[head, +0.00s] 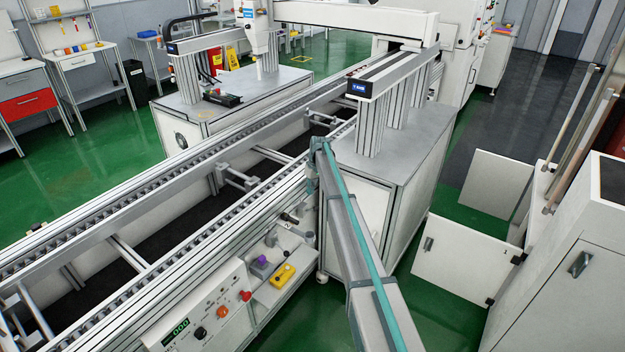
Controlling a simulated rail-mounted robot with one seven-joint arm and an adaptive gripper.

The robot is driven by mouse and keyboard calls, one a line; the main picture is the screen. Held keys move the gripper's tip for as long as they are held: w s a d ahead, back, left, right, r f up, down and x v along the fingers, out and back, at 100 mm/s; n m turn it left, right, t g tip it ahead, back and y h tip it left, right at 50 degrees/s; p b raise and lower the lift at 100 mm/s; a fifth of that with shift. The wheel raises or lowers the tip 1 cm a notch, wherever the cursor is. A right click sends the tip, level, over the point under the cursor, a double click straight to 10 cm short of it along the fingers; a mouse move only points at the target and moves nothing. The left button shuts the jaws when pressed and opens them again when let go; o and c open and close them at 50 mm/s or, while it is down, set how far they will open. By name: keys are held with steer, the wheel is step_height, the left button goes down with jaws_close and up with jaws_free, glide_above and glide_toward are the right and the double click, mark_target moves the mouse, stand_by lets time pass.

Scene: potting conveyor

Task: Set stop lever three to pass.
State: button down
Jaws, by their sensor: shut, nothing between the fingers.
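No stop lever marked three can be made out. A small dark fitting (289,217) sits at the conveyor's near side, just left of my arm. It is too small to tell whether it is a lever or which way it is set. My arm rises from the bottom of the head view and bends at the conveyor's near edge. My gripper cannot be made out; the far end of my arm is hidden or too small to read.
The conveyor (165,272) runs diagonally. A control panel (205,318) with knobs, a purple knob (262,260) and a yellow item (282,275) are at its near side. A white cabinet (358,200) stands behind my arm. Green floor is free at lower right.

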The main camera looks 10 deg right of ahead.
steer(key=s+f+p, duration=0.1)
steer(key=s+d+f, duration=0.1)
steer(key=s+f, duration=0.1)
steer(key=shift+s+f+p, duration=0.25)
steer(key=shift+f+p, duration=0.05)
steer(key=shift+p, duration=0.1)
steer(key=shift+f, duration=0.1)
